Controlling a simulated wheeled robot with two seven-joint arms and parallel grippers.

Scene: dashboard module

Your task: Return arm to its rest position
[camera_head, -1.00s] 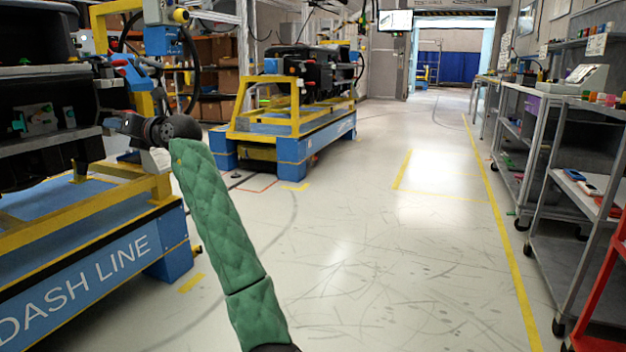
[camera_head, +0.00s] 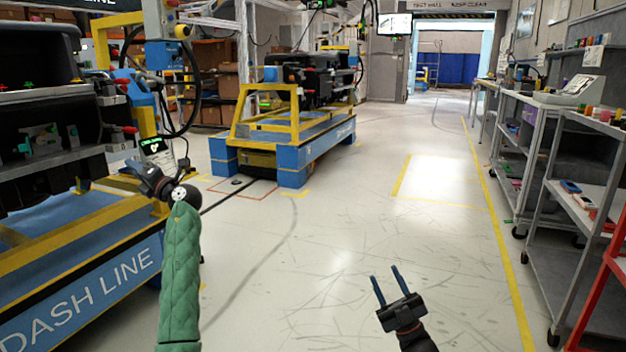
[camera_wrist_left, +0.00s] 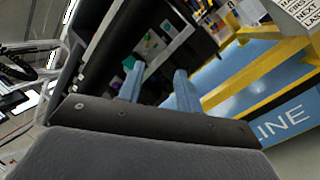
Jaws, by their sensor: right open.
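My left arm, in a green quilted sleeve, reaches up at the left of the head view. Its black gripper (camera_head: 138,170) is beside the dash line cart (camera_head: 85,295). In the left wrist view the two blue fingers (camera_wrist_left: 156,72) are apart, with nothing seen held between them. The dashboard module (camera_wrist_left: 150,45) lies beyond them and also stands on the cart in the head view (camera_head: 50,110). My right gripper (camera_head: 384,272) is open and empty over the bare floor at the lower middle right.
A second blue and yellow cart (camera_head: 290,155) with a module stands farther back. Grey shelving (camera_head: 545,190) with small items lines the right side, and a red frame (camera_head: 612,270) stands at the lower right. The floor between is clear.

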